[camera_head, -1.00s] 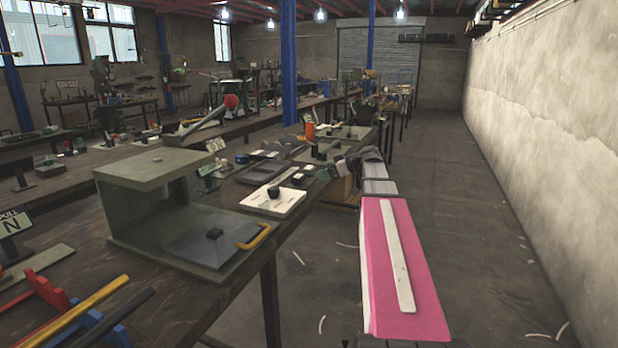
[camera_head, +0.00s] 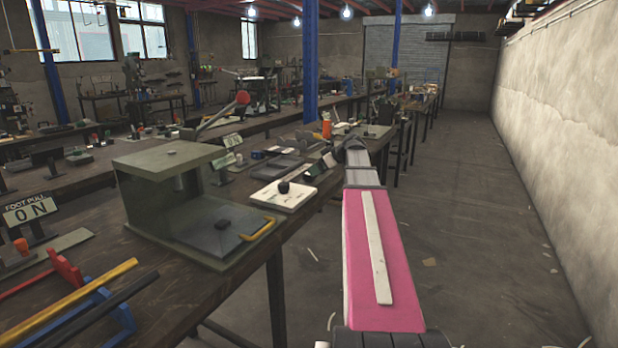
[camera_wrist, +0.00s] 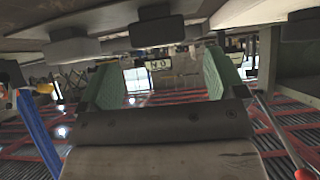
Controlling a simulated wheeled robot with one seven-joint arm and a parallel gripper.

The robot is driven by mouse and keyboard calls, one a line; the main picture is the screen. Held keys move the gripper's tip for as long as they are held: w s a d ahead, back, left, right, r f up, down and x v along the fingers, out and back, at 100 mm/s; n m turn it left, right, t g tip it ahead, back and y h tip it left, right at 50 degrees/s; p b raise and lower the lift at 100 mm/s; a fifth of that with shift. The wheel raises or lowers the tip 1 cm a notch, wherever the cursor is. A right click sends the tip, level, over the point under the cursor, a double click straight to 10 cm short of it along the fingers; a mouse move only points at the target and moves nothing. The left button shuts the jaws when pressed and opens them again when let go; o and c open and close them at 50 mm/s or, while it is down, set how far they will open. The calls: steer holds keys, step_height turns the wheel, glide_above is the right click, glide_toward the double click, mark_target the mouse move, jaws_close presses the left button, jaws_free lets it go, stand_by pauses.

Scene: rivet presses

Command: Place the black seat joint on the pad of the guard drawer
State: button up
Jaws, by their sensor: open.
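The guard drawer (camera_head: 184,245) is a grey-green box on the bench, its dark plate out in front with an orange handle. A small dark pad (camera_head: 222,225) lies on that plate, with nothing seen on it. A small black knob-like piece, which looks like the black seat joint (camera_head: 283,187), stands on a white board behind the drawer. My gripper (camera_wrist: 162,80) shows in the wrist view with its two green-lined fingers apart and nothing between them. In the head view its far end blends into the bench clutter beyond the white board.
The white board (camera_head: 270,200) lies near the bench's right edge. A lever with a red ball (camera_head: 242,98) rises behind the guard box. Red, yellow, blue and black bars (camera_head: 75,305) lie at the near left. The floor (camera_head: 480,230) to the right is mostly clear.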

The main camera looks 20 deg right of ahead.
steer(key=shift+x, duration=2.65)
steer(key=c, duration=1.1)
steer(key=shift+r, duration=0.1)
